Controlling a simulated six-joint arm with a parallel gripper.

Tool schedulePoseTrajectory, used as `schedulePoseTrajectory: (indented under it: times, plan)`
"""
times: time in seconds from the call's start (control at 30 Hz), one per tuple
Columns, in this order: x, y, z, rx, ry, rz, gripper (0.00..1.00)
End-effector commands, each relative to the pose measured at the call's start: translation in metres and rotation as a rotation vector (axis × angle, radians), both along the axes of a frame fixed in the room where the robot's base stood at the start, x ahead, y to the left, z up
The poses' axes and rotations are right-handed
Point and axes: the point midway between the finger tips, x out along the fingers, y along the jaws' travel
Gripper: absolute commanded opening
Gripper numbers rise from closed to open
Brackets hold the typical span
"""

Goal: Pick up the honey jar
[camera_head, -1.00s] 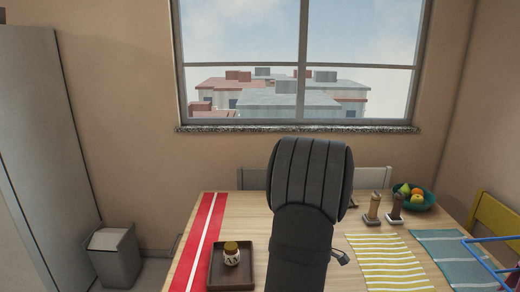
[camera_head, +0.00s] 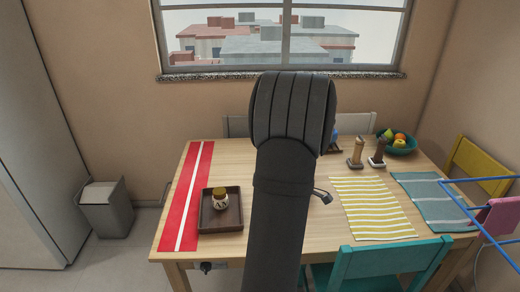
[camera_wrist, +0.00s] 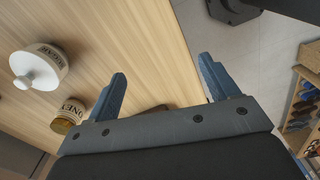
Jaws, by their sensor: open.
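The honey jar (camera_wrist: 68,115) shows in the wrist view on the wooden table (camera_wrist: 110,45), left of my fingers. It has a gold-brown lid and a pale label where "ONE" can be read. My gripper (camera_wrist: 162,66) is open and empty, with its blue fingers apart over the table edge. The jar is outside the fingers, apart from the left one. In the head view my arm blocks the middle of the table, and I cannot make out the honey jar or the fingertips there.
A sugar jar (camera_wrist: 38,67) with a white knobbed lid stands close to the honey jar. Another gold-lidded jar (camera_head: 221,199) is on a dark tray (camera_head: 206,228). Two shakers (camera_head: 357,153) and a fruit bowl (camera_head: 410,149) stand at the back right. A teal chair (camera_head: 385,258) is in front.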

Motion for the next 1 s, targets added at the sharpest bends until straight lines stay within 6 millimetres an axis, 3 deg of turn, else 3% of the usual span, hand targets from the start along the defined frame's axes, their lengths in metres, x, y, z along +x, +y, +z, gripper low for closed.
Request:
schedulePoseTrajectory:
  times: [0.13, 0.23, 0.37, 0.5, 0.7, 0.87, 1.0]
  plan:
    - [0.01, 0.001, 0.002, -0.006, -0.006, 0.032, 0.8]
    - [0.04, 0.004, 0.006, -0.028, -0.023, 0.137, 0.8]
    - [0.104, 0.017, 0.019, -0.084, -0.054, 0.379, 0.8]
    - [0.176, 0.042, 0.036, -0.16, -0.084, 0.666, 0.8]
    - [0.244, 0.077, 0.057, -0.255, -0.103, 0.965, 0.8]
    - [0.265, 0.092, 0.065, -0.291, -0.106, 1.069, 0.8]
    - [0.271, 0.092, 0.054, -0.296, -0.103, 1.086, 0.8]
